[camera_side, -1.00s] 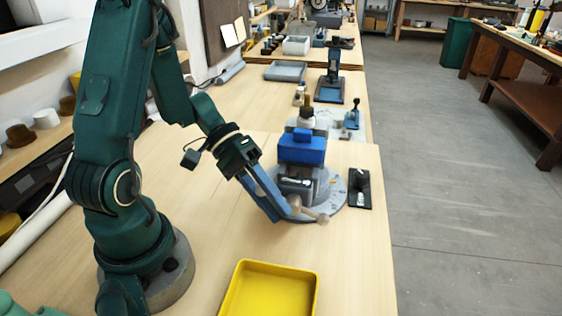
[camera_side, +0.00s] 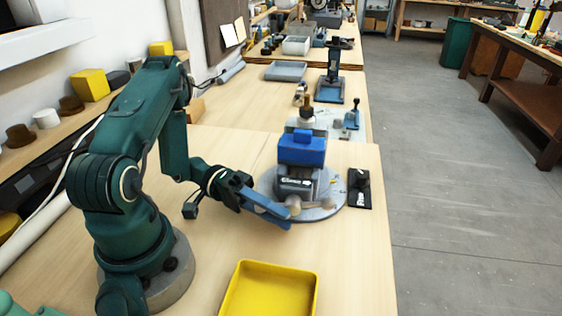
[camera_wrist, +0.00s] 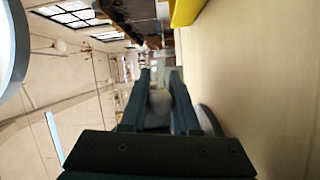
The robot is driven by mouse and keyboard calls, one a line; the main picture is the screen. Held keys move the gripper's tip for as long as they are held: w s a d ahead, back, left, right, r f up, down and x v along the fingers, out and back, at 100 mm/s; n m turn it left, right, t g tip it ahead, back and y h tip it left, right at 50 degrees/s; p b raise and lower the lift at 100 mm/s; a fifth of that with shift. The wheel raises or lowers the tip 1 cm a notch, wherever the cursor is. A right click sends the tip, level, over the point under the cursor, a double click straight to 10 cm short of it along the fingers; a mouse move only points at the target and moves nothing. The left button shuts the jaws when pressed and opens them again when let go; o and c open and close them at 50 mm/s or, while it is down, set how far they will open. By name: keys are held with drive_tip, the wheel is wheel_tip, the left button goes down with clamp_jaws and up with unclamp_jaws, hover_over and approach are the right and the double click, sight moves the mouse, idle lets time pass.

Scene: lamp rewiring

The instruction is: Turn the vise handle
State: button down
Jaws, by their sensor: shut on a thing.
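The vise (camera_side: 300,160) has a blue top and a dark grey lower body with white lettering. It stands on a round grey base (camera_side: 328,206) on the bench. The vise handle (camera_side: 312,206), a pale bar with round ends, is at its front, low down. My gripper (camera_side: 288,218) comes in from the left, low and nearly level, with its blue fingers shut on the handle's left end. In the wrist view, a pale round handle end (camera_wrist: 160,102) sits between the two fingers. The fingers hide part of the handle.
A yellow tray (camera_side: 238,302) lies in front on the bench. A blue-based stand (camera_side: 330,90) and small fittings are behind the vise. The bench between my base and the vise is clear.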

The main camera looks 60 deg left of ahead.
drive_tip(key=shift+w+a, duration=0.2)
drive_tip(key=shift+w, duration=0.05)
drive_tip(key=c, duration=0.7)
unclamp_jaws()
drive_tip(key=shift+o, duration=0.2)
drive_tip(key=shift+a, duration=0.1)
drive_tip(key=shift+s+a, duration=0.15)
drive_tip(key=shift+a, duration=0.1)
drive_tip(key=shift+s+a+t, duration=0.2)
drive_tip(key=shift+s+a, duration=0.05)
drive_tip(key=shift+a, duration=0.3)
drive_tip(key=shift+s+a+t, duration=0.2)
drive_tip(key=shift+a, duration=0.35)
wheel_tip(320, 180, up, 6)
drive_tip(key=shift+s+d+f, duration=0.1)
drive_tip(key=shift+d+f, duration=0.05)
drive_tip(key=shift+f, duration=0.05)
drive_tip(key=shift+r, duration=0.75)
